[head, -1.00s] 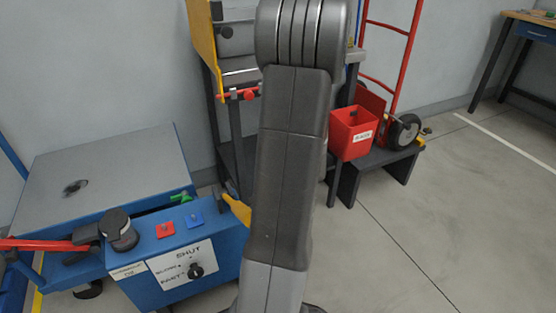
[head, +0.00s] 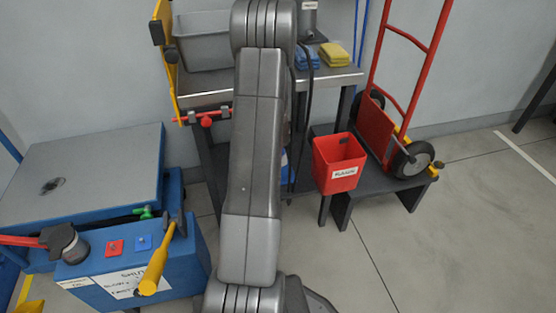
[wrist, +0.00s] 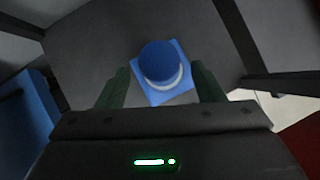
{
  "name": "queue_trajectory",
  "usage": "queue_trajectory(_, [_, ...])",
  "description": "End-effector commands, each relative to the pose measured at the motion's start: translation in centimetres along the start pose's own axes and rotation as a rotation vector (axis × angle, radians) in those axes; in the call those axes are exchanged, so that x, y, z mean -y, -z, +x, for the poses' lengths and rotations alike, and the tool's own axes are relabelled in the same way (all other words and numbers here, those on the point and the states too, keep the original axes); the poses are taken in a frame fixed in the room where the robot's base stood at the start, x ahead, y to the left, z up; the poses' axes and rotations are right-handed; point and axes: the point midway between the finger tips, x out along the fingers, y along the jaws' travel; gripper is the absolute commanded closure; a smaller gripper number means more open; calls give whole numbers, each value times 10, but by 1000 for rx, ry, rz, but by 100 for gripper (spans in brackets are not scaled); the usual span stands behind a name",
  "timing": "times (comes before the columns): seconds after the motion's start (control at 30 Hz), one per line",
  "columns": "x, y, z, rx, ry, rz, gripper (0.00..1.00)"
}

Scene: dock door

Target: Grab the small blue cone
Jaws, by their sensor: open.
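The small blue cone (wrist: 162,62) shows in the wrist view, seen from above, with a pale band and a square blue base (wrist: 176,90). It stands on a dark grey surface (wrist: 95,45). My gripper (wrist: 160,84) is open, with one dark finger to each side of the cone's lower part in the picture; I cannot tell how far above it they are. No grip on the cone shows. In the head view my arm hides the gripper; a bit of blue beside the arm may be the cone, but I cannot be sure.
A red bin (head: 338,163) and a red hand truck (head: 408,60) stand right of my arm. A bench (head: 330,78) with cloths is behind it. A blue lift cart (head: 90,175) and a blue control box with a yellow handle (head: 154,268) are at left. Floor at right is clear.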

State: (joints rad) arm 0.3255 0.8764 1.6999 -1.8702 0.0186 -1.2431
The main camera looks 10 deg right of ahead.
Motion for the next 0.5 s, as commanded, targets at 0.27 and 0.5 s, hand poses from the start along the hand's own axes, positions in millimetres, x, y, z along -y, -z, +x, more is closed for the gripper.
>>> queue_trajectory(0.27, [0, -3, 12, -1, 0, 0, 38])
queue_trajectory(0.5, [0, -2, 47, -1, 0, 0, 38])
